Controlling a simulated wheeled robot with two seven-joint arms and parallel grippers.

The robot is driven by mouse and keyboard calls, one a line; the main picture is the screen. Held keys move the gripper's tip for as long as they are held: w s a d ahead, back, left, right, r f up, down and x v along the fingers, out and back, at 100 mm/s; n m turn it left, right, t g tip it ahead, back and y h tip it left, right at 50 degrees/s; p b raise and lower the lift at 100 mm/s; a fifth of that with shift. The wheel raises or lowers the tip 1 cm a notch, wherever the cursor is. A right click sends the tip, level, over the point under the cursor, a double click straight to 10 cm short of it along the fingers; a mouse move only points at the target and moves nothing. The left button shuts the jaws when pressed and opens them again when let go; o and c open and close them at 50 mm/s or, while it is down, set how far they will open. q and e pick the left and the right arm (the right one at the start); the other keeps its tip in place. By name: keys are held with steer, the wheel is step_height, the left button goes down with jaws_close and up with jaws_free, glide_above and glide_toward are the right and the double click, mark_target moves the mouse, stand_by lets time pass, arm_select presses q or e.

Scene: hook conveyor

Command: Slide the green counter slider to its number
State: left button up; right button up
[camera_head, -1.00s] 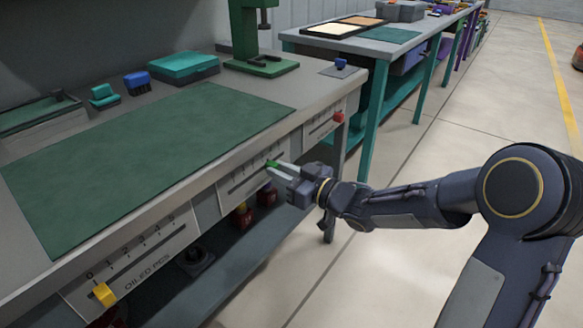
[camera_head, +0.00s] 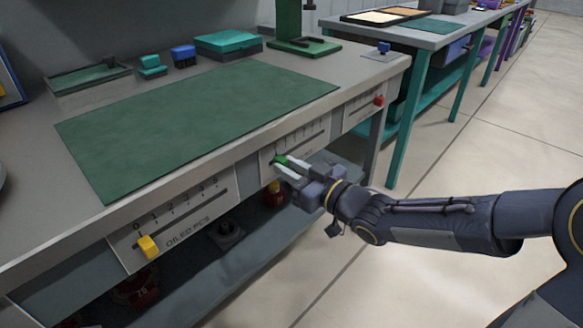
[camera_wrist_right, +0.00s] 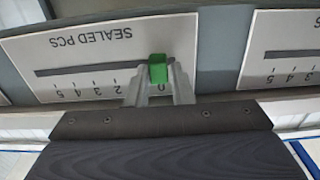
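The green counter slider (camera_head: 281,160) sits on the middle scale plate (camera_head: 316,137) on the bench's front face. In the right wrist view the green slider (camera_wrist_right: 158,69) is at the 0 end of the slot on the plate marked SEALED PCS (camera_wrist_right: 100,44), which appears upside down. My right gripper (camera_head: 285,166) is at the slider. Its fingers (camera_wrist_right: 160,80) lie on both sides of the slider, shut on it as far as I can see. One finger hides the 1 mark. My left gripper is out of view.
A yellow slider (camera_head: 148,246) is near 0 on the OILED PCS plate (camera_head: 190,215). A red slider (camera_head: 379,100) is on the right plate. The floor (camera_head: 500,145) right of the bench is clear.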

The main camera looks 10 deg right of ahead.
steer(key=o, duration=0.4)
steer(key=shift+s+a, duration=0.15)
steer(key=shift+a, duration=0.05)
steer(key=shift+d, duration=0.1)
steer(key=p+v, duration=0.2)
steer(key=v, duration=0.5)
steer(key=shift+s+d, duration=0.2)
steer(key=shift+s, duration=0.1)
